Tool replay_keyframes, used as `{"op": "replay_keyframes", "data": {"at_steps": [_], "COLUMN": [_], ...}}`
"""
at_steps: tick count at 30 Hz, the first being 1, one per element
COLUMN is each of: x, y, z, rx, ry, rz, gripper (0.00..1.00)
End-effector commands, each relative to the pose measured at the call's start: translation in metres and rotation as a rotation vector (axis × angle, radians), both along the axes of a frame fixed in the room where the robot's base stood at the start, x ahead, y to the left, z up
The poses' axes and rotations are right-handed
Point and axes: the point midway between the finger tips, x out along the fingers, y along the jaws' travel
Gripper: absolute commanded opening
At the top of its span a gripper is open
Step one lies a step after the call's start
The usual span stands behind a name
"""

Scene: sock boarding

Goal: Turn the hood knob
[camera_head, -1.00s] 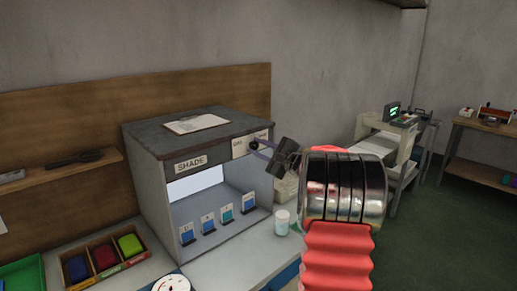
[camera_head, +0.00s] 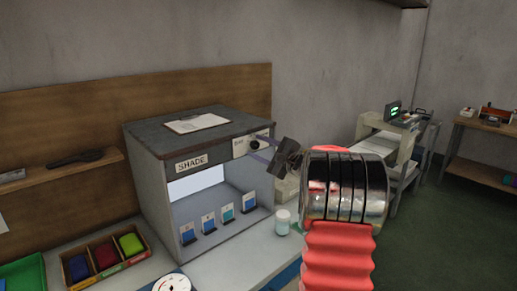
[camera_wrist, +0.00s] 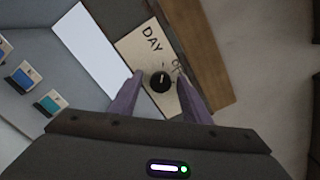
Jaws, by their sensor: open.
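The hood is a grey box with a SHADE label (camera_head: 191,163) on its front and a lit white panel inside. Its black knob (camera_head: 262,141) sits on a pale plate (camera_head: 240,148) at the upper right of the front. In the wrist view the knob (camera_wrist: 160,81) shows a light pointer line, with DAY printed on the plate beside it and other lettering partly hidden by a finger. My gripper (camera_wrist: 158,88) is open, its two purple fingers on either side of the knob. The knob looks ungripped; in the head view my gripper (camera_head: 258,149) is at the plate.
Several colour cards (camera_head: 227,214) stand inside the hood. A clipboard (camera_head: 197,123) lies on its top. A white jar (camera_head: 282,222) stands by its right front corner.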

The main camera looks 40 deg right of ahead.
Motion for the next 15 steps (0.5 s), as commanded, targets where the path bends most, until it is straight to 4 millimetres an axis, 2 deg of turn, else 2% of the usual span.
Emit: {"op": "replay_keyframes", "data": {"at_steps": [5,15], "x": [-0.016,-0.073], "y": [-0.002,-0.003], "z": [0.000,0.000], "rx": [-0.001,0.000], "ry": [0.000,0.000], "rz": [-0.002,-0.004], "gripper": [0.44,0.44]}}
